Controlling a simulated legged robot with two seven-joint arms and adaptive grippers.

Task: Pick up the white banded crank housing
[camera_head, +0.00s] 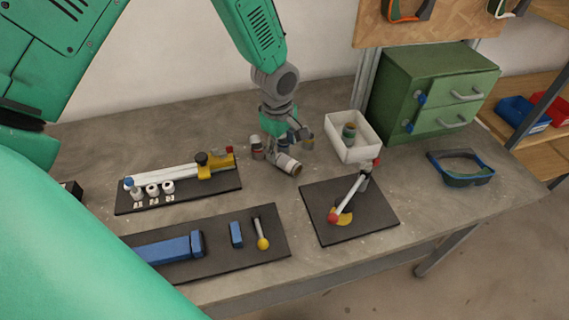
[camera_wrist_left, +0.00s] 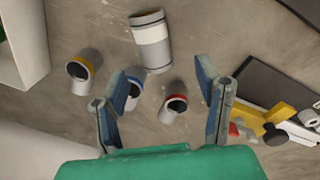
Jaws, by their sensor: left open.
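A large white cylindrical housing with dark bands (camera_head: 289,165) lies on its side on the grey table; the left wrist view shows it beyond the fingertips (camera_wrist_left: 152,42). Three smaller pale housings lie close by: one with a red ring (camera_wrist_left: 175,104), one with a blue ring (camera_wrist_left: 133,91) and one with a yellow ring (camera_wrist_left: 82,72). My left gripper (camera_head: 284,138) is low over this group, open and empty, its fingers (camera_wrist_left: 162,80) spread wide. The left finger partly hides the blue-ringed housing. The red-ringed housing shows between the fingers. My right gripper is not in view.
A white bin (camera_head: 366,154) holding a green cylinder (camera_head: 349,133) stands right of the gripper, before a green drawer cabinet (camera_head: 432,90). Dark mats with parts lie left (camera_head: 220,184), front (camera_head: 220,258) and right (camera_head: 372,221). Goggles (camera_head: 461,167) lie far right.

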